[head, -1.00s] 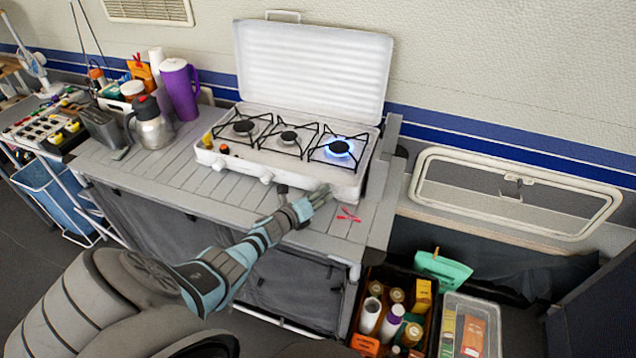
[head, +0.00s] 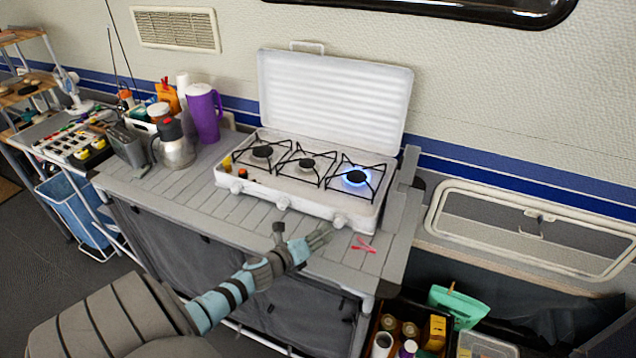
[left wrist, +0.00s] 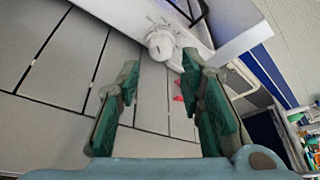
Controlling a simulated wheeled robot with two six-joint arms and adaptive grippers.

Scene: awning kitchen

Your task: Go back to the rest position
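My left gripper (head: 300,236) is over the front edge of the slatted counter, in front of the white camping stove (head: 290,195). In the left wrist view its two green-padded fingers (left wrist: 160,108) are apart with nothing between them. A white stove knob (left wrist: 160,45) shows beyond the fingers, apart from them. The stove's lid stands open, and its right burner (head: 356,178) has a blue flame. A red item (head: 364,244) lies on the counter right of the gripper. My right gripper is in neither view.
A steel jug (head: 176,150) and a purple pitcher (head: 204,115) stand on the counter left of the stove. A crate of bottles and boxes (head: 408,330) is on the floor at lower right. The counter's front strip is mostly clear.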

